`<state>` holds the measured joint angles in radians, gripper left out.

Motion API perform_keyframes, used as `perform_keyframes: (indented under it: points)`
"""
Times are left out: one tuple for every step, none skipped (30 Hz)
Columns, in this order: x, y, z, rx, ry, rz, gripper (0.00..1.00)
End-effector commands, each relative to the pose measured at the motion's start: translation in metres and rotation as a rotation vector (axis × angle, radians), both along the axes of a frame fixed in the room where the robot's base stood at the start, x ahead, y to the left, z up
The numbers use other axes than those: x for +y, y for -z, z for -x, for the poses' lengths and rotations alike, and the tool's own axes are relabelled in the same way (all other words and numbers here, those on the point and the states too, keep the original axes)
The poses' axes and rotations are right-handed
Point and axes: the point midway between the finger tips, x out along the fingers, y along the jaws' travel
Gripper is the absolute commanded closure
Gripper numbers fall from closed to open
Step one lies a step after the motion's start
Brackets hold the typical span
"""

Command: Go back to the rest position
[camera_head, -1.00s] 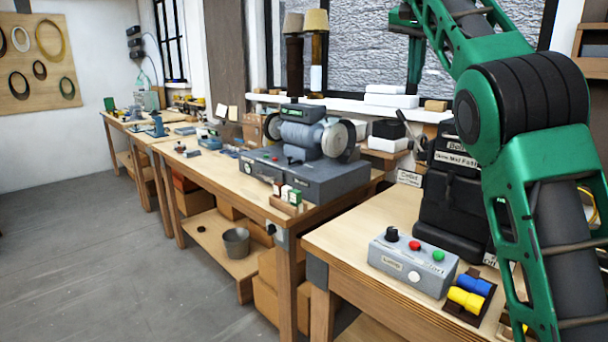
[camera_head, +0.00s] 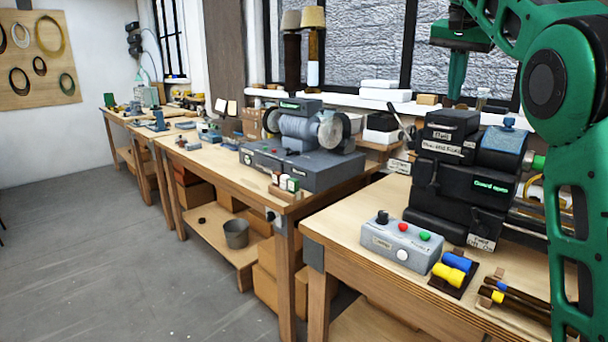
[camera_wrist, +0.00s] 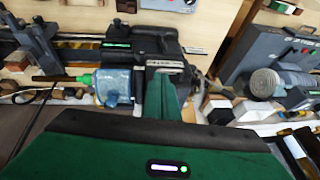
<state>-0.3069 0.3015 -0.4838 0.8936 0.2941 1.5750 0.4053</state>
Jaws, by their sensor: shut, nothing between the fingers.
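My gripper (camera_head: 457,92) is green and hangs pointing down in the head view, high in front of the window and above the dark machine. It is shut and nothing shows between its fingers. My green arm fills the right side of the head view and hides part of the near bench.
The black machine (camera_head: 452,165) with its blue part (camera_head: 503,148) stands on the near bench. A grey control box (camera_head: 401,245) and yellow and blue cylinders (camera_head: 449,274) sit in front. A bench grinder (camera_head: 302,135) stands further left. The floor at left is clear.

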Motion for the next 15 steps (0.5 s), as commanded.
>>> perform_keyframes:
  points:
    - [-0.014, 0.006, 0.011, 0.013, 0.003, -0.007, 1.0]
    - [-0.022, 0.011, 0.017, 0.023, 0.003, -0.01, 1.0]
    - [-0.033, 0.02, 0.027, 0.039, 0.003, -0.016, 1.0]
    - [-0.041, 0.027, 0.035, 0.05, 0.002, -0.019, 1.0]
    - [-0.05, 0.035, 0.044, 0.064, 0.0, -0.024, 1.0]
    - [-0.06, 0.045, 0.056, 0.08, -0.003, -0.029, 1.0]
    - [-0.067, 0.054, 0.066, 0.093, -0.006, -0.034, 1.0]
    - [-0.073, 0.062, 0.076, 0.103, -0.01, -0.038, 1.0]
    - [-0.081, 0.073, 0.089, 0.12, -0.016, -0.045, 1.0]
    - [-0.086, 0.082, 0.099, 0.13, -0.022, -0.048, 1.0]
    - [-0.091, 0.091, 0.11, 0.142, -0.024, -0.053, 1.0]
    - [-0.096, 0.103, 0.124, 0.156, -0.033, -0.057, 1.0]
    - [-0.1, 0.113, 0.136, 0.168, -0.039, -0.061, 1.0]
    - [-0.102, 0.121, 0.147, 0.179, -0.046, -0.064, 1.0]
    - [-0.105, 0.134, 0.163, 0.193, -0.053, -0.069, 1.0]
